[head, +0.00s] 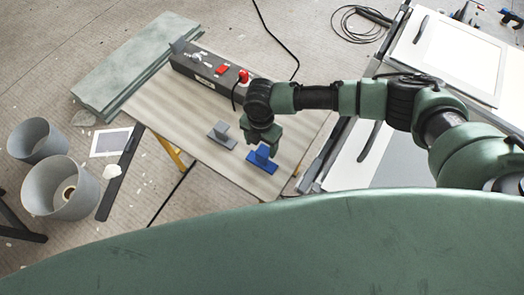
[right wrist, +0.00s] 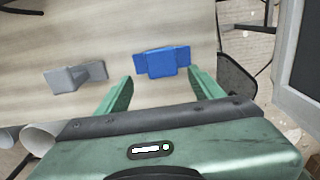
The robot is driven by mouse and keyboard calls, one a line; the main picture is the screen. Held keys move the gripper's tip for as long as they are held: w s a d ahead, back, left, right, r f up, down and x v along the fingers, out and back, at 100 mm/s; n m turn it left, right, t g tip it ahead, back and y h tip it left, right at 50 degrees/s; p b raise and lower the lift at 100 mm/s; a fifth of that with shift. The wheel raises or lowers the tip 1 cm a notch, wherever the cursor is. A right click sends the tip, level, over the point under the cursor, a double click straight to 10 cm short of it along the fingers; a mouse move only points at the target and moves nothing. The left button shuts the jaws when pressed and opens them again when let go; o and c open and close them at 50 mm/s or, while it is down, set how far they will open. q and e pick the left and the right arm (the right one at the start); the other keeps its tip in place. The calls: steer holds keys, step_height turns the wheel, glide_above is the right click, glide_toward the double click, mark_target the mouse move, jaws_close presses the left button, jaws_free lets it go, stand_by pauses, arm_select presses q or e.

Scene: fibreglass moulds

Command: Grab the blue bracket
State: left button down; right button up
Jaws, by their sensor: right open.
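The blue bracket (head: 262,159) lies on the wooden table top (head: 205,160) near its front right edge. In the right wrist view the blue bracket (right wrist: 162,62) is just beyond the fingertips, roughly between their lines. My right gripper (head: 262,143) is open, above and close to the bracket, and covers part of it in the head view. Its two green fingers show apart in the right wrist view (right wrist: 160,80), with nothing between them. A grey bracket (head: 222,135) sits left of the blue one; it also shows in the right wrist view (right wrist: 76,76). My left gripper is not in view.
A dark box with red switches (head: 208,68) lies along the table's back edge. Two grey buckets (head: 60,187) stand on the floor at left. A white-topped unit (head: 345,160) stands to the right of the table. The table's front left is clear.

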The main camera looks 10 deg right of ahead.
mark_target(262, 153)
steer(key=f, duration=0.1)
steer(key=f+p, duration=0.1)
steer(key=f, duration=0.1)
steer(key=shift+s+d+f+p, duration=0.15)
steer(key=shift+s+p, duration=0.15)
steer(key=shift+p, duration=0.05)
steer(key=shift+w+f, duration=0.2)
steer(key=shift+f, duration=1)
steer(key=c, duration=1.3)
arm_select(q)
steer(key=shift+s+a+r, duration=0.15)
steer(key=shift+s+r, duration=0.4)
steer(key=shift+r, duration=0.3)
arm_select(e)
jaws_close()
steer(key=shift+r, duration=0.15)
